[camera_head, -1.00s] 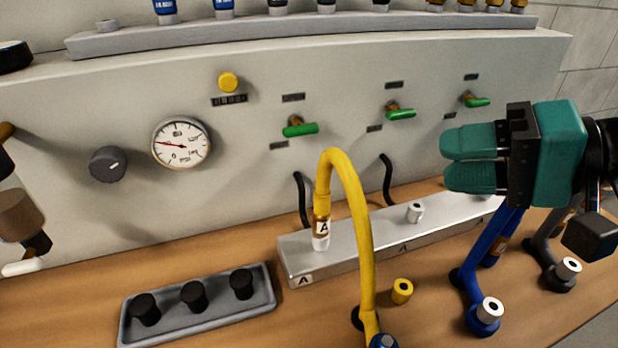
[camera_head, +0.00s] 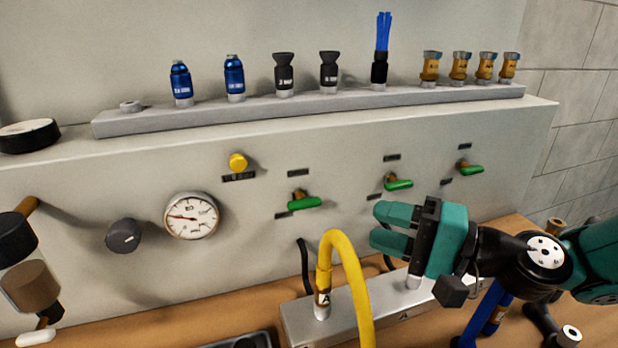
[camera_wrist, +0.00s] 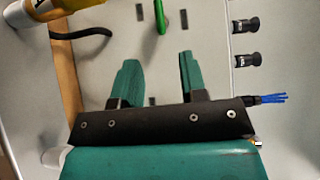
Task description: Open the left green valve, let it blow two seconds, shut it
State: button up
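The left green valve (camera_head: 303,202) is on the grey panel, its handle lying about level and pointing right. It also shows in the wrist view (camera_wrist: 162,16) at the top, beyond the fingertips. My gripper (camera_head: 380,227) is open and empty, to the right of this valve and a little lower in the head view, apart from it. Its two teal fingers (camera_wrist: 158,70) stand apart in the wrist view. The middle green valve (camera_head: 398,184) and right green valve (camera_head: 470,170) have similar level handles.
A yellow hose (camera_head: 352,265) arches up from the metal block (camera_head: 300,322) below the left valve. A gauge (camera_head: 191,216), dark knob (camera_head: 123,236) and yellow button (camera_head: 238,162) sit left on the panel.

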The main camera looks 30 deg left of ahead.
aim_at(313, 206)
jog(key=a, duration=0.4)
jog(key=s+a+p, duration=0.1)
jog(key=a, duration=0.3)
jog(key=a+p, duration=0.1)
jog(key=a, duration=0.2)
jog(key=shift+s+a, duration=0.15)
jog(key=shift+a, duration=0.25)
jog(key=shift+c, duration=0.4)
grip_shut()
